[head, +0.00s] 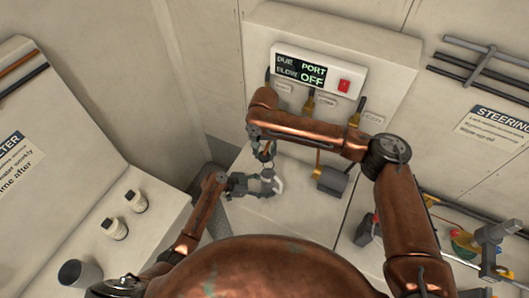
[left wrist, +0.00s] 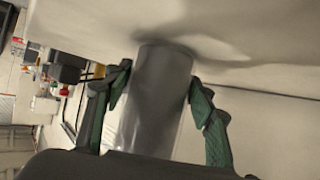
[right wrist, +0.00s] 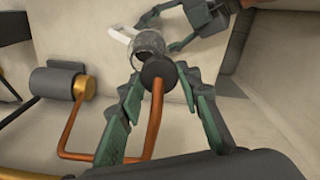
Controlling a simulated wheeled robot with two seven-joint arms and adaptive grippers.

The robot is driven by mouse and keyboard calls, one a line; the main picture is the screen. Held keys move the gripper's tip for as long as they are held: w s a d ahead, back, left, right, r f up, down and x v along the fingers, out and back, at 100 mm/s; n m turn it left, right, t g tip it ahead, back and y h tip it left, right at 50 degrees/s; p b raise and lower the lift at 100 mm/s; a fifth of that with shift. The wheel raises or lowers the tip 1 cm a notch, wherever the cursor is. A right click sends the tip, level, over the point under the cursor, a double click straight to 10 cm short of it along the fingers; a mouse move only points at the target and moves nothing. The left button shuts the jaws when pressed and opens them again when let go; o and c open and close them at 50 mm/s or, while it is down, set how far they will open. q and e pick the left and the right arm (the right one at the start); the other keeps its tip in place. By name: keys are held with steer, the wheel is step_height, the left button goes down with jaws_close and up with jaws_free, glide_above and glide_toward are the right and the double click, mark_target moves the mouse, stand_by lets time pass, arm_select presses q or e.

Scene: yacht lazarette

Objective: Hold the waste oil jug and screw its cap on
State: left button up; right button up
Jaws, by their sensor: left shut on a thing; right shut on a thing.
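The waste oil jug shows in the head view as a small grey body with a pale handle (head: 278,184). In the left wrist view the jug (left wrist: 158,95) is a grey cylinder between the green fingers of my left gripper (left wrist: 160,85), which is shut on it. My right gripper (right wrist: 160,92) is above the jug and shut on a dark round cap (right wrist: 158,72). The cap overlaps the near edge of the jug (right wrist: 148,43) in the right wrist view. I cannot tell whether they touch. My left gripper (right wrist: 200,28) also shows there, beside the jug.
A grey pump (head: 331,179) with a copper pipe (right wrist: 75,155) stands to the right of the jug. A panel (head: 318,72) reads "PORT OFF" behind. Two white bottles (head: 114,228) and a dark cup (head: 79,273) stand at left. Coloured fittings (head: 465,242) lie at right.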

arm_select(q)
steer(key=shift+c, duration=0.9)
steer(key=o, duration=1)
steer(key=shift+a+r, duration=0.1)
steer(key=shift+a, duration=0.1)
steer(key=shift+s+a+r, duration=0.2)
steer(key=shift+a+r, duration=0.1)
steer(key=shift+a, duration=0.15)
steer(key=shift+d+f, duration=0.15)
steer(key=shift+d, duration=0.05)
steer(key=shift+w+d+f, duration=0.15)
steer(key=shift+d+f, duration=0.05)
steer(key=shift+d, duration=0.2)
steer(key=shift+c, duration=0.4)
